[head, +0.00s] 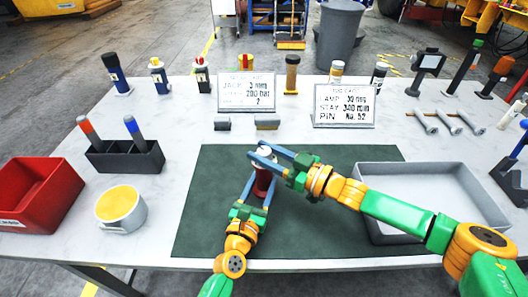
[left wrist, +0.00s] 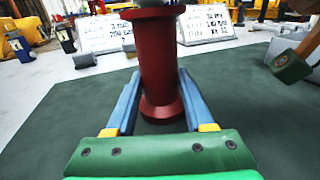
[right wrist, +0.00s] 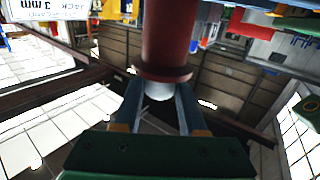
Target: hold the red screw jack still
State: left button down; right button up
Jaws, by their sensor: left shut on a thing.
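The red screw jack (left wrist: 160,62) stands upright on the dark green mat (head: 205,205). My left gripper (left wrist: 158,98) is shut on its red body near the base, with one finger on each side. In the head view the jack (head: 263,182) is partly hidden by both grippers. My right gripper (head: 262,153) is at its top, and its fingers straddle the pale screw head. In the right wrist view, turned upside down, the pale head (right wrist: 158,90) lies between the blue fingers, seemingly with narrow gaps.
A grey tray (head: 470,190) stands to the right, under my right arm. A red bin (head: 38,192), a yellow-filled cup (head: 121,207) and a dark holder (head: 125,160) stand to the left. Two sign cards (head: 246,92) (head: 344,105) stand behind. The mat's left part is clear.

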grip_shut()
jog(key=shift+s+a+m+t, duration=0.1)
jog(key=shift+a+m+t, duration=0.1)
jog(key=shift+m+t, duration=0.25)
pick_arm(q)
jog(key=shift+d, duration=0.1)
pick_arm(e)
jog(key=shift+s+a+r+m+t+h, duration=0.1)
jog(key=shift+a+m+t+h, duration=0.05)
jog(key=shift+m+t+h, duration=0.65)
jog(key=shift+d+t+h, duration=0.2)
jog(key=shift+t+h, duration=0.25)
jog(key=shift+h, duration=0.25)
jog(key=shift+w, duration=0.2)
jog(key=o, duration=0.6)
grip_release()
jog(key=shift+d, duration=0.1)
